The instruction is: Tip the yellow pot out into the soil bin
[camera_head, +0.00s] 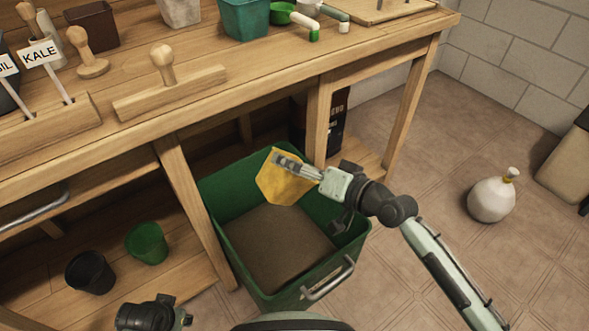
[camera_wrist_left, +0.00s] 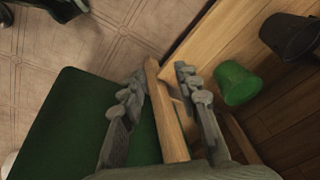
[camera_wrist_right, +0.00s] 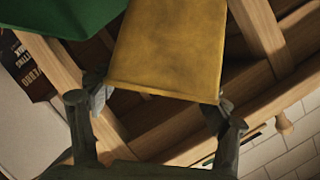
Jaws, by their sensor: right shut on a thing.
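The yellow pot (camera_head: 276,182) is held tilted over the back part of the green soil bin (camera_head: 218,205). My right gripper (camera_head: 298,170) is shut on it. In the right wrist view the pot (camera_wrist_right: 170,50) sits between the two fingers (camera_wrist_right: 158,105), one on each side. I cannot see into the pot, and no falling soil shows. Brown soil (camera_head: 275,245) lies in the bin. My left gripper (camera_wrist_left: 158,85) is open and empty; in the left wrist view the bin shows beyond its fingers, and a wooden bench leg shows behind the gap between them.
The bench (camera_head: 215,75) stands behind the bin, its legs close to the bin's rim. A green pot (camera_head: 147,243) and a black pot (camera_head: 90,272) stand on the lower shelf at left.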

